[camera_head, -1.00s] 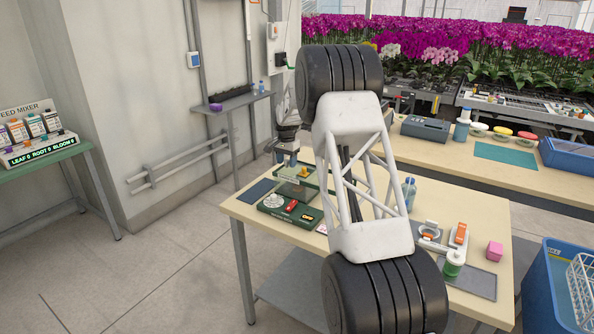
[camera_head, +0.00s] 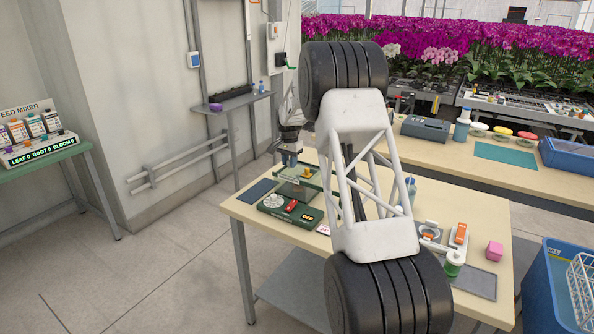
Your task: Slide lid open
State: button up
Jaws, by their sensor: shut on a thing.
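A green-edged, see-through lid (camera_head: 320,182) lies over a small box (camera_head: 292,190) at the back left of the near table. A yellow knob (camera_head: 307,171) stands on it. The box sits behind a green control panel (camera_head: 274,208) with a pale dial, a red switch and a display reading OFF. My gripper (camera_head: 289,161) points down at the lid's far left part, shut on it. The exact grip point is too small to make out. My arm hides the right side of the box area.
A dark blue mat (camera_head: 259,190) lies left of the box. A blue crate (camera_head: 540,290) is at the right edge.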

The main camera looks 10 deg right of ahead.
aim_at(317, 176)
jog(key=shift+s+d, duration=4.45)
jog(key=o, duration=0.7)
jog(key=shift+c, duration=0.2)
jog(key=shift+r, duration=0.15)
notch_tip(317, 176, up, 7)
